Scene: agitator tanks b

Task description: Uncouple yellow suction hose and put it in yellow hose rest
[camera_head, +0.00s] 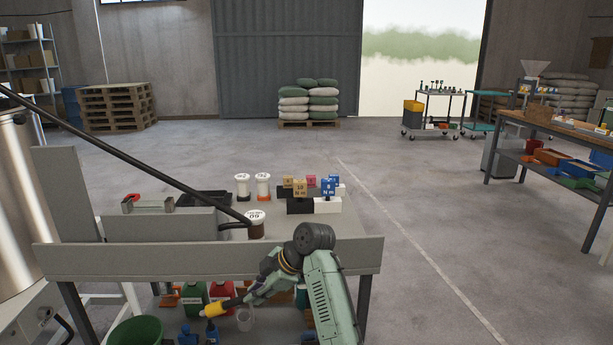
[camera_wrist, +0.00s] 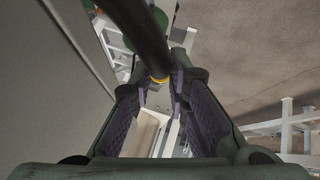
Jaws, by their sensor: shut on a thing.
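My gripper (camera_head: 243,297) is low in front of the bench, at the level of its lower shelf. It is shut on a dark, tube-like piece with a yellow part (camera_head: 215,308) pointing left out of the fingers, which I take as the yellow suction hose end. In the wrist view the dark hose (camera_wrist: 138,32) runs between my fingers (camera_wrist: 161,88), with a yellow band (camera_wrist: 159,80) at the fingertips. Whether its tip touches or is joined to anything is not clear. I cannot make out a yellow hose rest in either view.
The grey bench (camera_head: 210,252) carries lidded pots and labelled blocks (camera_head: 300,188). Below are a green tub (camera_head: 135,332), a red container (camera_head: 221,291) and blue fittings (camera_head: 212,331).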

